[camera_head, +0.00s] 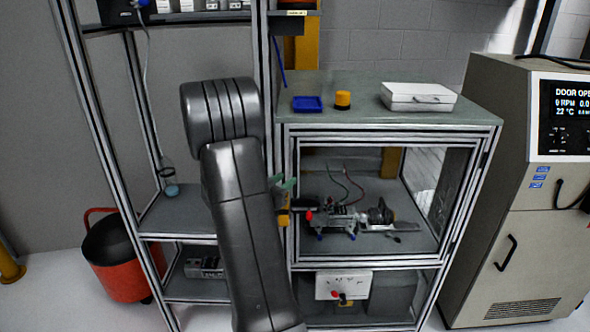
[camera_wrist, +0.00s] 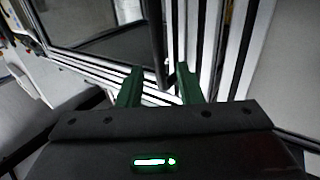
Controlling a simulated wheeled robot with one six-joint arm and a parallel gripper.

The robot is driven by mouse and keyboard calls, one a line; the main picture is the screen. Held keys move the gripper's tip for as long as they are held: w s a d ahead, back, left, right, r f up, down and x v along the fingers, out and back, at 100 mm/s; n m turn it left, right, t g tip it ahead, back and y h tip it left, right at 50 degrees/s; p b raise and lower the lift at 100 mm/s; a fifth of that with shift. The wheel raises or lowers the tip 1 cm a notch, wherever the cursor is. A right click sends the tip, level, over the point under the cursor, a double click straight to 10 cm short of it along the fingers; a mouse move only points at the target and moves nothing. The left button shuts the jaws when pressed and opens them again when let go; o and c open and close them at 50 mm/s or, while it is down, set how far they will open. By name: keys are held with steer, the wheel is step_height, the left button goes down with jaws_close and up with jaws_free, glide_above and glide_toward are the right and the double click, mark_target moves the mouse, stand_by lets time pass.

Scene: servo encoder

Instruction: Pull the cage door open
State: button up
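The cage (camera_head: 492,140) is a metal-framed enclosure, with its framed clear door (camera_head: 464,195) across the front. The door looks flush with the frame; a small gap cannot be ruled out. Behind it sits a motor-like device (camera_head: 345,218). My gripper (camera_head: 284,184) is at the cage's left front edge, with my arm hiding part of that side. In the wrist view, the green fingers (camera_wrist: 158,76) are apart, with nothing visibly clamped between them. A dark upright bar (camera_wrist: 157,40) shows beyond the fingertips, beside pale frame posts (camera_wrist: 205,50). I cannot tell whether the bar is the door's handle.
A large machine (camera_head: 535,230) stands close on the right. An open shelf rack (camera_head: 185,215) and a red-black bin (camera_head: 115,257) are left.

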mark_target(294, 173)
steer(key=p+x, duration=0.1)
steer(key=x, duration=0.5)
steer(key=shift+w+d, duration=0.1)
steer(key=shift+w, duration=0.05)
steer(key=shift+c, duration=0.2)
jaws_close()
